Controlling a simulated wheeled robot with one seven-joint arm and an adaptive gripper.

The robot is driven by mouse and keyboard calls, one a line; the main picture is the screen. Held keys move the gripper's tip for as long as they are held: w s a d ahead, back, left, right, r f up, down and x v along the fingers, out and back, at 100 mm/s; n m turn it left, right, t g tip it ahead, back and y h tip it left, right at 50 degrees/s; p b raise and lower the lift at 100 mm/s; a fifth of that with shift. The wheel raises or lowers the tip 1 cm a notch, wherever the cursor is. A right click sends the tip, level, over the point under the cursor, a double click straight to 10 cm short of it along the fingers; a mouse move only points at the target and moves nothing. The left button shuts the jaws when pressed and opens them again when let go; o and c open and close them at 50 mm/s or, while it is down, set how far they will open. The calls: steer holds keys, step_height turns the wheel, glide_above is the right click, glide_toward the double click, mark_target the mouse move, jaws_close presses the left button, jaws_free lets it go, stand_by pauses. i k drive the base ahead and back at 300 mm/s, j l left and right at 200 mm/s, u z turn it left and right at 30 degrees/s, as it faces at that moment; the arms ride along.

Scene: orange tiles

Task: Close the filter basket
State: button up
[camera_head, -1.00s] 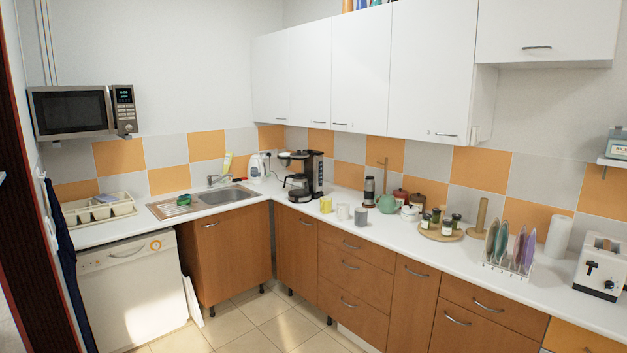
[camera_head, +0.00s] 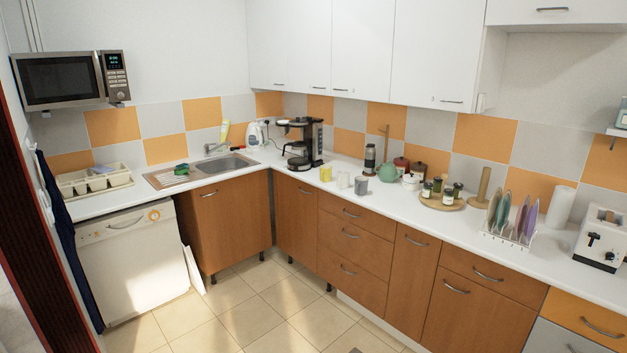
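A black and silver coffee machine (camera_head: 318,143) stands on the white counter in the corner, right of the sink. Its dark filter basket (camera_head: 288,122) appears to stick out to the left from the upper part of the machine, which looks like an open position. It is too small to see in detail. A glass carafe (camera_head: 297,150) sits low on the machine, below the basket. My gripper is not in view.
A yellow mug (camera_head: 325,174), pale and grey mugs, and a green teapot (camera_head: 387,172) stand on the counter right of the machine. The sink (camera_head: 225,165) is to its left. Tiled floor (camera_head: 255,310) before the cabinets is clear.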

mark_target(284, 129)
steer(key=i+j+u, duration=0.35)
steer(key=i, duration=0.7)
steer(key=i+l+u, duration=0.15)
steer(key=i+u, duration=0.25)
steer(key=i, duration=0.65)
steer(key=i+u, duration=0.15)
steer(key=i, duration=2.15)
